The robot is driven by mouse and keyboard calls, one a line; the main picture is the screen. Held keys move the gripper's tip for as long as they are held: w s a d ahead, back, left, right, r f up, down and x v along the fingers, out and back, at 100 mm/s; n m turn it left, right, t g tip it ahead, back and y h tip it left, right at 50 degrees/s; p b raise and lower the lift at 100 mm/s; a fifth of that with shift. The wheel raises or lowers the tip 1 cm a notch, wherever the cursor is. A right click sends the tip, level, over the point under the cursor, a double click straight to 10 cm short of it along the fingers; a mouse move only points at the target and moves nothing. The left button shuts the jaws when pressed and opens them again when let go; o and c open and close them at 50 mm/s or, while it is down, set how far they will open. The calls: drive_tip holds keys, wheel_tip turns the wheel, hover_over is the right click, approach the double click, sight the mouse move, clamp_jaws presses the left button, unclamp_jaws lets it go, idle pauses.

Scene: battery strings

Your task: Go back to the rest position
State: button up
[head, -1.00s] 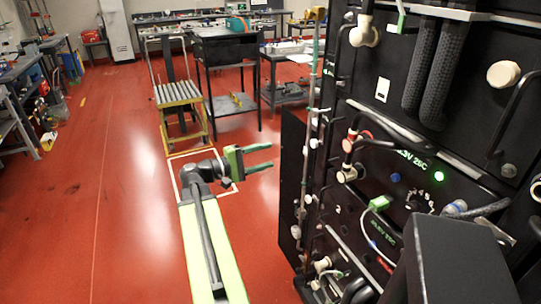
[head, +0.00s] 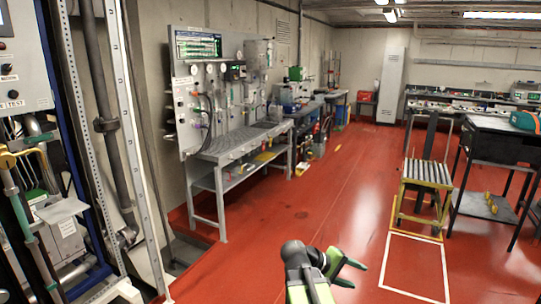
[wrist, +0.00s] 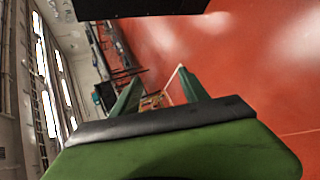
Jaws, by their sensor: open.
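My gripper (head: 353,272) is at the bottom centre of the head view, held above the red floor. Its two green fingers are apart with nothing between them. In the wrist view the fingers (wrist: 158,92) also stand apart, over a green and black gripper body. My arm reaches up from the bottom edge of the head view, mostly out of frame.
A grey workbench (head: 235,150) with a gauge panel stands along the left wall. A yellow trolley (head: 425,190) and a black cart (head: 490,145) stand at right. Rack frames (head: 120,150) fill the far left. Red floor (head: 340,190) is clear between.

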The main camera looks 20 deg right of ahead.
drive_tip(key=w+a+f+y, duration=0.1)
drive_tip(key=a+f+y, duration=0.2)
drive_tip(key=a, duration=0.7)
drive_tip(key=a+f+t+y, duration=0.1)
drive_tip(key=a+f+y, duration=0.2)
drive_tip(key=a, duration=0.8)
drive_tip(key=w+a+f+y+p, duration=0.1)
drive_tip(key=a+f+y, duration=0.2)
drive_tip(key=a, duration=0.8)
drive_tip(key=shift+w+f+t+y, duration=0.15)
drive_tip(key=shift+w+t+y, duration=0.2)
drive_tip(key=shift+y, duration=0.85)
